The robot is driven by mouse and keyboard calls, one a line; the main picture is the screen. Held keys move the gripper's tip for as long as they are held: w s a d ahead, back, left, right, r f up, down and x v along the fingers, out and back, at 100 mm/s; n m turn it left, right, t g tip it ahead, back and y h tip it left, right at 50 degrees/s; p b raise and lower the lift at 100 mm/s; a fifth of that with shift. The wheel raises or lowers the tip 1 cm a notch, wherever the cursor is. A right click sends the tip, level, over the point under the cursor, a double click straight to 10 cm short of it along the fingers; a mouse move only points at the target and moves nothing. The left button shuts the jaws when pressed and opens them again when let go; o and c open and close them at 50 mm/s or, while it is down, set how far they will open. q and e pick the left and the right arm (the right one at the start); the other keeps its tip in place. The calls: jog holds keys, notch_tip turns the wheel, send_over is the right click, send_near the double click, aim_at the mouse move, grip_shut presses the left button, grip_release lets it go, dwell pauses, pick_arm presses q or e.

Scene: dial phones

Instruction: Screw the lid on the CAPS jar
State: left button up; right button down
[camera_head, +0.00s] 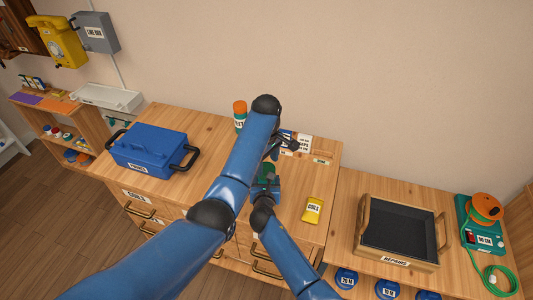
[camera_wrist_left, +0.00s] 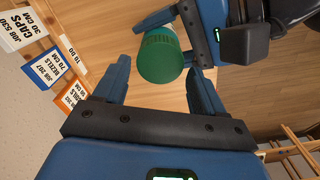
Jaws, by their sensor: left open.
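A blue toolbox (camera_head: 150,148) stands left on the wooden cabinet. A yellow packet (camera_head: 313,209) lies on the right. Job cards, including a CAPS card (camera_wrist_left: 25,30), stand at the back.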

pick_arm(q)
jog(key=shift+f, duration=1.45)
